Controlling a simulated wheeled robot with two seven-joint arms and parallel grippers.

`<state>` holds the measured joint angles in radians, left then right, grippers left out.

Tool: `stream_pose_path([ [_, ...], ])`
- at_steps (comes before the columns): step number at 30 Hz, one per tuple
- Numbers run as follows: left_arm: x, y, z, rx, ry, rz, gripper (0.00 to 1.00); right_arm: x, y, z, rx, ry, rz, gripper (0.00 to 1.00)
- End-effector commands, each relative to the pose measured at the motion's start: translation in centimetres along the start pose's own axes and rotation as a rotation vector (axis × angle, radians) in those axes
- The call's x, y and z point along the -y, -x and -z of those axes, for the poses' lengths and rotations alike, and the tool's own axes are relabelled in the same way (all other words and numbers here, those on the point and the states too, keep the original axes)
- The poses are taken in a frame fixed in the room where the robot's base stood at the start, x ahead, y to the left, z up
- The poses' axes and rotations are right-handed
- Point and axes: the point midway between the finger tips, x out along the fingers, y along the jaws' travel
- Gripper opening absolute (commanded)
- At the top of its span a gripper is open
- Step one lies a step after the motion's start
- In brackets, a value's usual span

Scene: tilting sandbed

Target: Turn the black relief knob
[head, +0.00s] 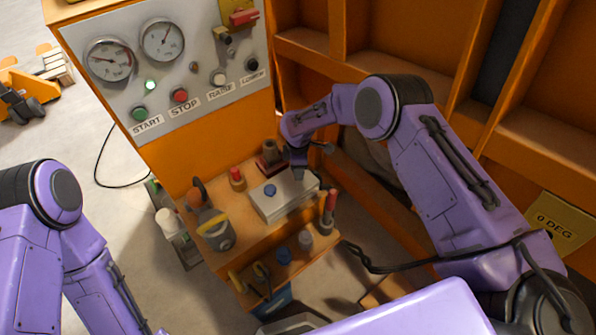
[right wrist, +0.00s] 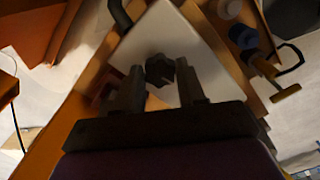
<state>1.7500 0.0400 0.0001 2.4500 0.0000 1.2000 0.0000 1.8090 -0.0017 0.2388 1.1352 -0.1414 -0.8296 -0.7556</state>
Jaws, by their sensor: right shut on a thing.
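The black relief knob (right wrist: 160,70) is a dark lobed knob in the right wrist view, against the pale top of a box. My right gripper (right wrist: 160,90) has one finger on each side of it and is shut on it. In the head view the right gripper (head: 299,168) points down at the back right part of the light grey box (head: 285,203); the knob is hidden there. A blue knob (head: 270,191) sits on the same box. My left arm is at the lower left; its gripper is out of view.
The wooden bench holds a red-topped item (head: 237,178), a dark red block (head: 268,160) and a yellow-and-grey tool (head: 216,229). A red-handled tool (head: 328,213) stands at the right. Behind are the control panel (head: 205,122) with gauges and buttons, and the orange ribbed wall (head: 385,55).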

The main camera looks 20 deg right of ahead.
Motion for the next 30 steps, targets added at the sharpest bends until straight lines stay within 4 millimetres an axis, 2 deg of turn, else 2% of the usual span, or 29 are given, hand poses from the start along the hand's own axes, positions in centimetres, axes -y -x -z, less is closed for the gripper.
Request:
stream_pose_path([
  [18, -0.1, -1.7, -0.7, 0.000, 0.000, 0.000, 0.00, -0.1, 0.0, 0.0, 0.001, -0.573, -0.003, 0.09],
  [30, -0.2, -2.0, -0.8, 0.000, 0.000, 0.000, 0.00, -0.1, 0.1, -0.1, 0.000, -0.833, -0.002, 0.09],
])
